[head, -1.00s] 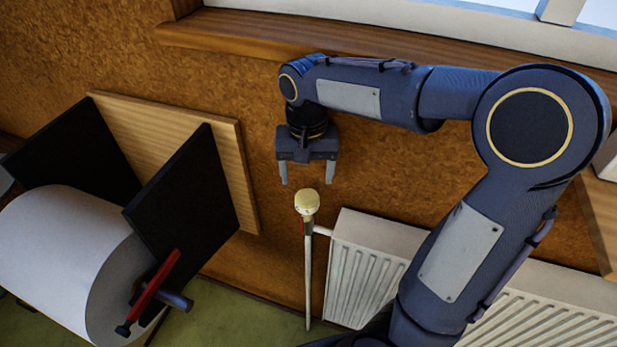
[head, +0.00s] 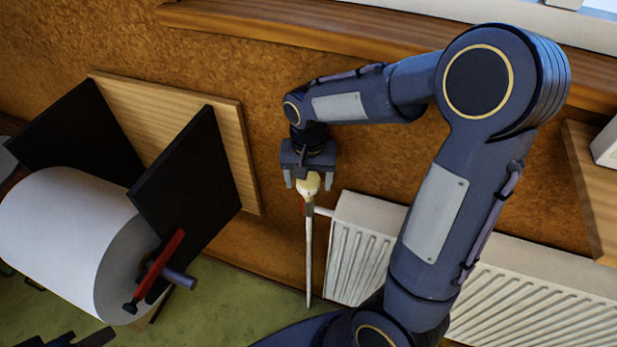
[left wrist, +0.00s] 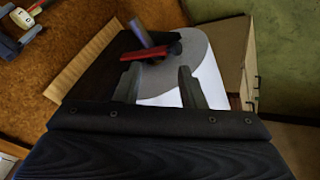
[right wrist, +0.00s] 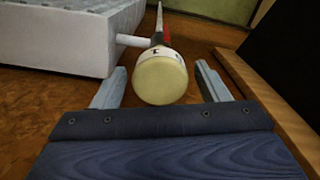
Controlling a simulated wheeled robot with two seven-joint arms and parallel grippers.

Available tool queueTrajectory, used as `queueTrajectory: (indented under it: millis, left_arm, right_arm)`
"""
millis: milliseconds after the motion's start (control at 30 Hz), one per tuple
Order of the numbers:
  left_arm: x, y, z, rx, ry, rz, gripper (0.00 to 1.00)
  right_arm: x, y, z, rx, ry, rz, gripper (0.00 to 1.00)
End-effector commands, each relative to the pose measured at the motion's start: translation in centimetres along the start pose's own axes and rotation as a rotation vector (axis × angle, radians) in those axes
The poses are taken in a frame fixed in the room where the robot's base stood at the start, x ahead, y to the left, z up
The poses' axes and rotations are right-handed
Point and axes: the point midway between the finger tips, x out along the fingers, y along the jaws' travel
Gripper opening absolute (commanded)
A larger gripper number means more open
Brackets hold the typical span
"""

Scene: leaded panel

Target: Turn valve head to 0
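The cream valve head (head: 311,184) sits on top of the thin pipe (head: 308,260) at the radiator's left end. In the right wrist view the valve head (right wrist: 160,78) shows its round end, with dark marks on a pale ring behind it; I cannot read its setting. My right gripper (head: 308,184) is open just above the valve head. In the right wrist view its fingers (right wrist: 160,88) stand apart on either side of the head, with gaps. My left gripper (left wrist: 158,85) is open and empty, with the paper roll beyond it.
The white radiator (head: 360,250) is right of the valve, joined by a short pipe. A paper roll (head: 70,235) between black side plates (head: 190,180) on a wooden board (head: 235,150) is at left. A wooden sill (head: 260,22) runs above.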

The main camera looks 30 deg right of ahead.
Motion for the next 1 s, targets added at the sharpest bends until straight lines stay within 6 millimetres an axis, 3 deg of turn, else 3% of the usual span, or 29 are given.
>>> queueTrajectory:
  millis: [33, 300, 633, 1000]
  left_arm:
    - [0.0, 0.0, 0.0, 0.0, 0.0, 0.0, 0.36]
    - [0.0, 0.0, 0.0, 0.0, 0.0, 0.0, 0.36]
    - [0.07, -0.03, 0.04, 0.0, 0.0, 0.0, 0.36]
    - [0.29, -0.13, 0.15, 0.0, 0.0, 0.0, 0.36]
  right_arm:
    - [-0.02, -0.01, -0.01, 0.0, 0.0, 0.0, 0.61]
    - [-0.05, -0.01, -0.01, 0.0, 0.0, 0.0, 0.26]
    - [-0.05, -0.01, -0.02, -0.058, 0.0, 0.0, 0.26]
    - [-0.06, 0.01, -0.04, -0.298, 0.0, 0.0, 0.26]
